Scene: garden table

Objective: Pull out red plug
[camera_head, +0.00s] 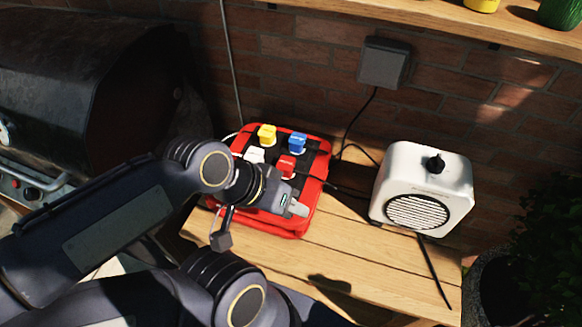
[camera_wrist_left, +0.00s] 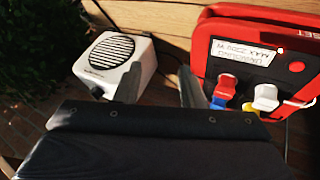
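The red plug (camera_head: 286,167) sits on top of the red power box (camera_head: 285,232), beside a white plug (camera_head: 254,155), a yellow plug (camera_head: 267,135) and a blue plug (camera_head: 298,142). In the left wrist view the red plug (camera_wrist_left: 222,88) is right of the fingers. My left gripper (camera_head: 299,208) is over the near part of the box, on the near side of the red plug. In the left wrist view its two fingers (camera_wrist_left: 160,90) are apart with nothing between them. My right gripper does not show.
A white heater (camera_head: 425,170) stands right of the box on the wooden table (camera_head: 350,245). A dark cable runs between them. A grey wall box (camera_head: 384,62) and a shelf (camera_head: 430,20) are behind. A grill (camera_head: 90,90) stands left, a potted plant (camera_head: 545,205) right.

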